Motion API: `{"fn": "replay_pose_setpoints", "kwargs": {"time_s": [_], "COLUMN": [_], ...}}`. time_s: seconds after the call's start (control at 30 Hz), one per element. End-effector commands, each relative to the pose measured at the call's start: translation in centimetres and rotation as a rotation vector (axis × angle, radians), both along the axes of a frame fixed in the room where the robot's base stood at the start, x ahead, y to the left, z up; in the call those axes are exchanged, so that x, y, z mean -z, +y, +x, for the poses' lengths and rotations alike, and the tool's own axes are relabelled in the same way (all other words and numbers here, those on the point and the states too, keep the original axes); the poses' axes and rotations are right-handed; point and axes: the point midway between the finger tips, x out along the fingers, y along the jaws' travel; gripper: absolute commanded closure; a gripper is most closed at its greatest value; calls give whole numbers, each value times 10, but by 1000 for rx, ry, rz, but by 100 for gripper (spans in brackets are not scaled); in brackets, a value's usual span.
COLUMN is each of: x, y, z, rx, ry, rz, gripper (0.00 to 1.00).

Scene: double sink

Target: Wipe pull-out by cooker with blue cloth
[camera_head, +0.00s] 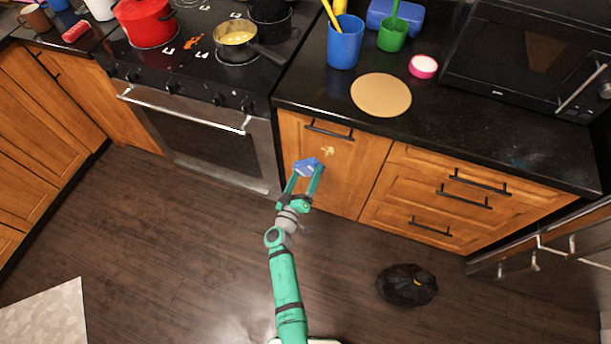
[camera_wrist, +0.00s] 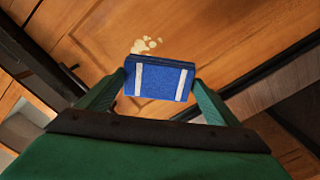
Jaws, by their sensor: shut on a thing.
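The pull-out (camera_head: 343,184) is the wooden front just right of the cooker, with a black handle (camera_head: 329,130) near its top. A pale splotchy stain (camera_head: 328,151) is on its upper middle; the stain (camera_wrist: 146,45) also shows in the wrist view, just beyond the cloth. The blue cloth (camera_head: 307,167) is a folded block with two white stripes; in the wrist view the cloth (camera_wrist: 160,80) sits between the fingertips. My gripper (camera_head: 307,172) is shut on it, in front of the pull-out and a little below and left of the stain. I cannot tell whether the cloth touches the wood.
The cooker (camera_head: 215,140) is to the left, with a red pot (camera_head: 146,22) and a yellow pan (camera_head: 237,40) on top. Drawers (camera_head: 455,195) are to the right. A black bag (camera_head: 407,285) lies on the floor at right. The dark counter edge overhangs above the pull-out.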

Motion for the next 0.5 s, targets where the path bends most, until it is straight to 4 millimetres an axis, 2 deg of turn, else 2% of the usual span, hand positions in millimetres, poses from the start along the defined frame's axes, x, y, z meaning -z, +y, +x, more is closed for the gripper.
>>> {"fn": "replay_pose_setpoints", "kwargs": {"time_s": [0.5], "x": [-1], "y": [-16], "z": [44], "rx": [4], "ry": [-1], "rz": [0], "gripper": [33]}}
